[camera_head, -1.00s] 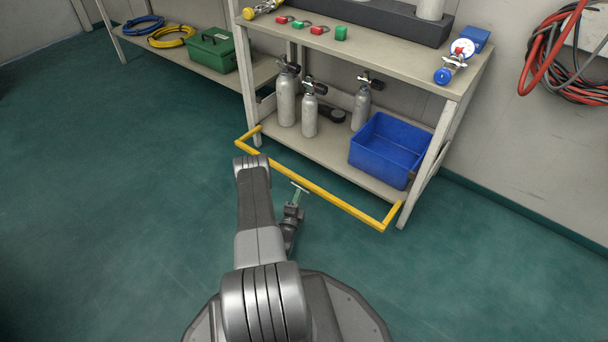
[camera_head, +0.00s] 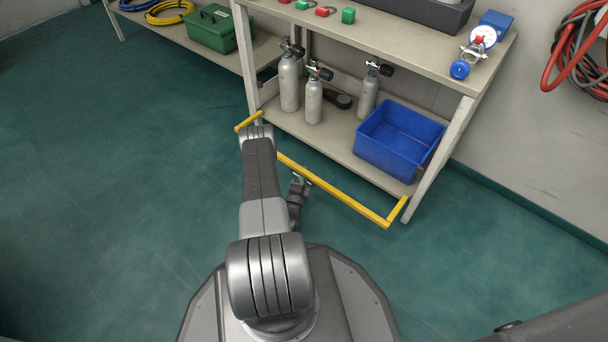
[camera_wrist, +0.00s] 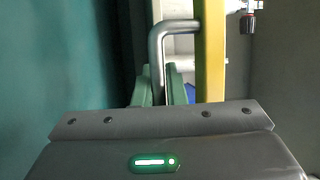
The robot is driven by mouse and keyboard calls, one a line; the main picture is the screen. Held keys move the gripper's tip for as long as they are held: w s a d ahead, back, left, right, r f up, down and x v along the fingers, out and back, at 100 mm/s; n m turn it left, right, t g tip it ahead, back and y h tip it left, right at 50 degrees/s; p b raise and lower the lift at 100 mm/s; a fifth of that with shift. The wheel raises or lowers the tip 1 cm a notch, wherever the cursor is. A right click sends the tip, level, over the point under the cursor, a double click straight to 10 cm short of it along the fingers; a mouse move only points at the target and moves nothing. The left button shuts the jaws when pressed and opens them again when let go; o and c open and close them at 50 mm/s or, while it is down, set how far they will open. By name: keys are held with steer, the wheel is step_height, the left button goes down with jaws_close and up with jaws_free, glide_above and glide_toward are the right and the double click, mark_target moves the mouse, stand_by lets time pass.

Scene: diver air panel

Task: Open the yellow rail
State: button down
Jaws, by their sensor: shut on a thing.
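The yellow rail (camera_head: 345,198) is a U-shaped bar along the lower front of the workbench, standing out from its legs. My arm covers part of its left side. In the wrist view the rail (camera_wrist: 210,55) runs upright, right of centre. A bent grey metal handle (camera_wrist: 157,60) joins it. My gripper (camera_wrist: 160,88), with green fingers, is shut on this handle, one finger on each side. In the head view my gripper (camera_head: 299,184) is at the rail's near side, mostly hidden by its own wrist.
The bench's lower shelf (camera_head: 332,139) holds several grey cylinders (camera_head: 314,100) and a blue bin (camera_head: 400,140). A gauge (camera_head: 482,40) sits on top. A green toolbox (camera_head: 210,28) stands on a low shelf to the left. The green floor left of my arm is clear.

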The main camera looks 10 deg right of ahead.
steer(key=shift+r+g+p, duration=0.4)
steer(key=shift+r+p, duration=0.35)
steer(key=shift+p, duration=0.1)
steer(key=shift+s+a+r+m+g+y+p, duration=0.1)
steer(key=shift+a+r+m+g+y+p, duration=0.05)
steer(key=shift+r+m+g+y+p, duration=0.35)
steer(key=shift+f, duration=0.1)
steer(key=c, duration=1.8)
jaws_free()
steer(key=shift+o, duration=0.2)
